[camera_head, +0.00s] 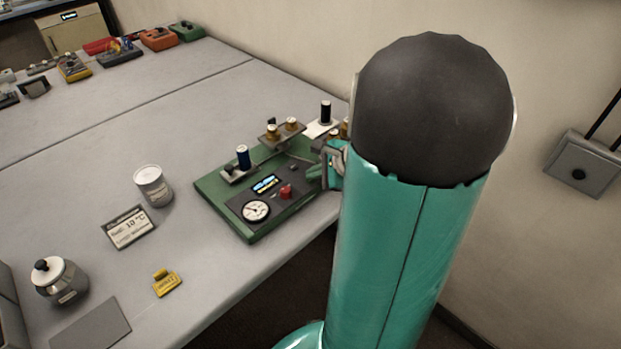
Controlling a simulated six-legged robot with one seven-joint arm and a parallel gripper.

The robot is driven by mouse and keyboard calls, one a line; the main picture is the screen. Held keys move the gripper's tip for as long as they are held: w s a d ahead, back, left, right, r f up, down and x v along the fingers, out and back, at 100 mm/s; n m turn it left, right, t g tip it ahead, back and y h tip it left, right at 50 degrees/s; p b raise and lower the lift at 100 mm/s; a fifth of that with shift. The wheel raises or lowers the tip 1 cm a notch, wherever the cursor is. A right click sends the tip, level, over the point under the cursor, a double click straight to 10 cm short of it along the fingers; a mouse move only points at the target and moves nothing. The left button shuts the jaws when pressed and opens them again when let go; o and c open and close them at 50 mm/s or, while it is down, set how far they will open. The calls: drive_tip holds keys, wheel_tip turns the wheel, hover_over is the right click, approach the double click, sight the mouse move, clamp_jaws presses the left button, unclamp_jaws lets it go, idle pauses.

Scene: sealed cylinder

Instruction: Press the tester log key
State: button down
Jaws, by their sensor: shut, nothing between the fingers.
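The tester is a green board (217,205) near the table's right edge. Its dark panel carries a lit blue display (265,183), a round white gauge (255,211) and a red control (286,191). A small dark block (293,167) sits just behind the panel. I cannot tell which part is the log key, as no label is readable. My gripper (325,172) shows only partly at the board's right edge, beside my large teal arm link. It is shut and empty. The link hides the rest of it, and whether it touches the board is unclear.
Blue-black posts (243,157) and brass terminals (290,124) rise from the board's back.

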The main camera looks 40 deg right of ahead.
sight(314, 183)
drive_tip(key=shift+r, duration=0.8)
drive_tip(key=shift+r, duration=2.5)
